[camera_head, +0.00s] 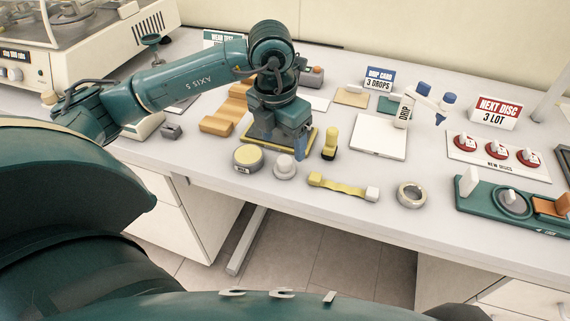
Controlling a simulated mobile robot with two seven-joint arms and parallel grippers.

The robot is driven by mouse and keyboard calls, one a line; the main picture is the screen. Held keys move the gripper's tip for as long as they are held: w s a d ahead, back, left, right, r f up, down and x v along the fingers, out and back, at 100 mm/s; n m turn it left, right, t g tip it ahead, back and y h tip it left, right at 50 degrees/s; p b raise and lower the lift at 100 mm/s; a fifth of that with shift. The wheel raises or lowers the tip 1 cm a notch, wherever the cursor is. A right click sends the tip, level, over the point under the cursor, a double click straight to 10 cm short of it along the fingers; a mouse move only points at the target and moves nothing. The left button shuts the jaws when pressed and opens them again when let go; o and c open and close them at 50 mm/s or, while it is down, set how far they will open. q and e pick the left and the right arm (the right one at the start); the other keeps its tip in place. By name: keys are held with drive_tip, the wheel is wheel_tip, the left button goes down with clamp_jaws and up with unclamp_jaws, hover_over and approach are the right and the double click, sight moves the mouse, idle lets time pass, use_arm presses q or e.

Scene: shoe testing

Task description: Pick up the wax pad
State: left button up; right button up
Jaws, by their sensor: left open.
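A round pad with a yellow top in a grey holder (248,157) sits near the table's front edge. It looks like the wax pad, but its small label is too small to read. My left gripper (301,149) is open and points down, to the right of the round pad and apart from it. It hangs over the right part of a dark, yellow-edged mat (262,138), which my arm partly covers. Whether its fingers touch anything is hard to tell. My right gripper is not in view.
A pale knob (285,167) and a yellow-and-black upright piece (330,144) stand close to the gripper. A yellow strap (340,187) and tape-like ring (410,194) lie to the right. An orange stepped block (218,124) lies left. A white plate (379,138) is farther right.

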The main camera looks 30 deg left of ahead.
sight(284, 159)
use_arm(q)
drive_tip(key=shift+w+f+p, duration=0.2)
drive_tip(key=shift+f+p, duration=0.1)
drive_tip(key=shift+f, duration=1.45)
drive_tip(key=shift+w+f+p, duration=0.2)
drive_tip(key=shift+f+p, duration=0.1)
drive_tip(key=shift+f, duration=1.45)
drive_tip(key=shift+c, duration=0.5)
drive_tip(key=c, duration=1)
drive_tip(key=shift+o, duration=0.2)
wheel_tip(284, 159, up, 10)
drive_tip(key=shift+r+b, duration=0.1)
drive_tip(key=shift+b, duration=0.45)
